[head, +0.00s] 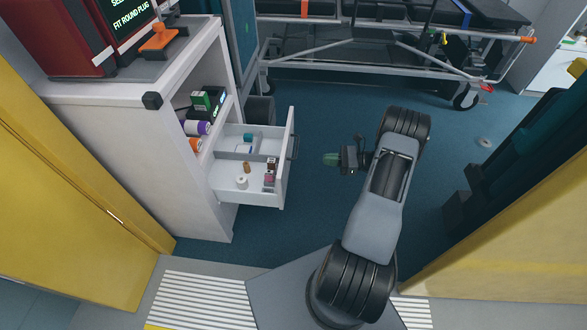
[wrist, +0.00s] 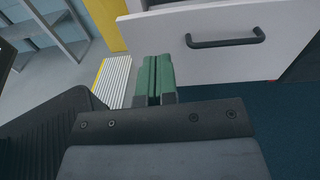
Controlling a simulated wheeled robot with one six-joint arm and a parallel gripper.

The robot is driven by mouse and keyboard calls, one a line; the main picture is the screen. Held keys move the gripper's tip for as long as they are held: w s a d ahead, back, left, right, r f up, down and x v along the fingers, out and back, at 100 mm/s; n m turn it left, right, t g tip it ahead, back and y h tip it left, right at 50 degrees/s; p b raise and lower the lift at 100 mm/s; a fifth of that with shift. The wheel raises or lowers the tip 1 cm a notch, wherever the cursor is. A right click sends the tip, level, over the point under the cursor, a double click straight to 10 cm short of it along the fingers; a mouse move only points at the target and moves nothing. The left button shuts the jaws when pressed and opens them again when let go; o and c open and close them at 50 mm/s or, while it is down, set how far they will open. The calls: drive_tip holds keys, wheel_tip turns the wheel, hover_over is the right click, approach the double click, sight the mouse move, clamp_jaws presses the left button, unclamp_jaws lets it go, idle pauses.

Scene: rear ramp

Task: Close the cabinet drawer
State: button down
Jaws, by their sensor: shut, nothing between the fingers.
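The cabinet (head: 130,140) is white and stands at the left in the head view. Its drawer (head: 236,191) is pulled out to the right, with small bottles and boxes inside. The drawer front has a dark bar handle (head: 295,147), which also shows in the wrist view (wrist: 226,42). My gripper (head: 331,159) is to the right of the drawer front and apart from it in the head view. In the wrist view its green fingertips (wrist: 153,78) are together and hold nothing.
An open shelf (head: 200,118) above the drawer holds boxes and bottles. A red case (head: 85,35) and an orange item (head: 158,39) are on the cabinet top. A stretcher (head: 390,40) stands at the back. Yellow doors (head: 75,190) flank the entrance. Blue floor between is clear.

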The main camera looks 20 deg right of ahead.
sight(291, 159)
drive_tip(key=shift+m+t, duration=0.3)
drive_tip(key=shift+f+b+x, duration=0.25)
drive_tip(key=shift+b+x, duration=0.25)
drive_tip(key=shift+x, duration=1.75)
drive_tip(key=shift+f+b+x, duration=0.2)
drive_tip(key=shift+b+x, duration=0.3)
drive_tip(key=shift+x, duration=1.7)
drive_tip(key=shift+f+b+x, duration=0.25)
drive_tip(key=shift+b+x, duration=0.25)
drive_tip(key=shift+x, duration=1.75)
drive_tip(key=shift+w, duration=0.1)
